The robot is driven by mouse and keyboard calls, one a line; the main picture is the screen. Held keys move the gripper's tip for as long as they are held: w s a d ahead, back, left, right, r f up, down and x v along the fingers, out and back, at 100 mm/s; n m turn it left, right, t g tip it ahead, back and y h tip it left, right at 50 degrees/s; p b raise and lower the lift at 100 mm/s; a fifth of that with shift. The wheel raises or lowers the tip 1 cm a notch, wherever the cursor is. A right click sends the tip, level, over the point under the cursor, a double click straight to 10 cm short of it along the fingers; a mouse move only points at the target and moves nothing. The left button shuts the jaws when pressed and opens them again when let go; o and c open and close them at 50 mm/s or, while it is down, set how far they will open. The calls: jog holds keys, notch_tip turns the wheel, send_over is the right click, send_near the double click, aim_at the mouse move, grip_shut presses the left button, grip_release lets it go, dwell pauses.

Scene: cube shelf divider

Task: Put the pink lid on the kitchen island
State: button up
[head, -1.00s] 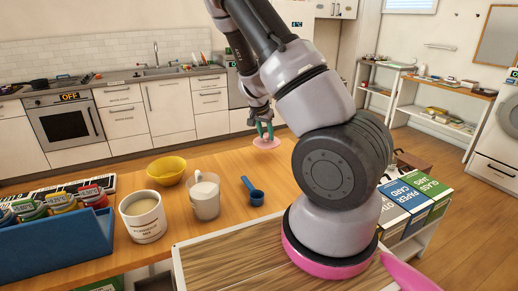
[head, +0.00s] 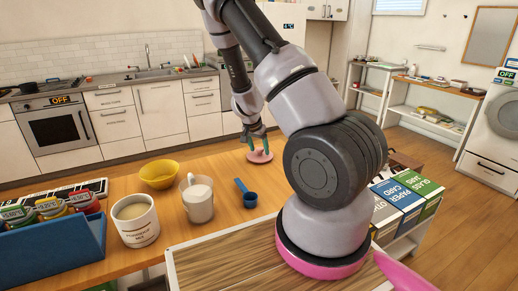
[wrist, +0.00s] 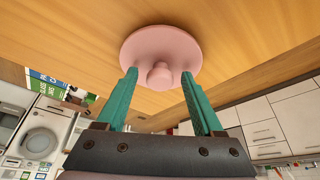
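The pink lid (head: 260,156) is a round disc with a small knob. It appears to lie flat, knob up, on the wooden top of the kitchen island (head: 215,170), near the far right edge. In the wrist view the lid (wrist: 160,48) is against the wood, and its knob is between my two green fingertips. My gripper (wrist: 160,78) is open, with a gap on each side of the knob. In the head view my gripper (head: 253,137) is just above the lid.
A blue rack (head: 55,250) of jars is at far left. Bare wood surrounds the lid.

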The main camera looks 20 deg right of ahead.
jog(key=s+a+r+n+t+y, duration=0.15)
jog(key=s+a+r, duration=0.25)
jog(key=r, duration=0.5)
jog(key=s+a+r+y, duration=0.3)
jog(key=s+a+r, duration=0.1)
jog(key=r, duration=0.6)
jog(key=s+a+r+n+y, duration=0.15)
jog(key=s+a+r, duration=0.25)
jog(key=r, duration=0.5)
jog(key=s+a+r+n+t, duration=0.2)
jog(key=s+r+n+t, duration=0.1)
jog(key=s+r, duration=0.8)
jog(key=s, duration=0.3)
jog(key=shift+s+a+r, duration=0.2)
jog(key=shift+s+a, duration=0.15)
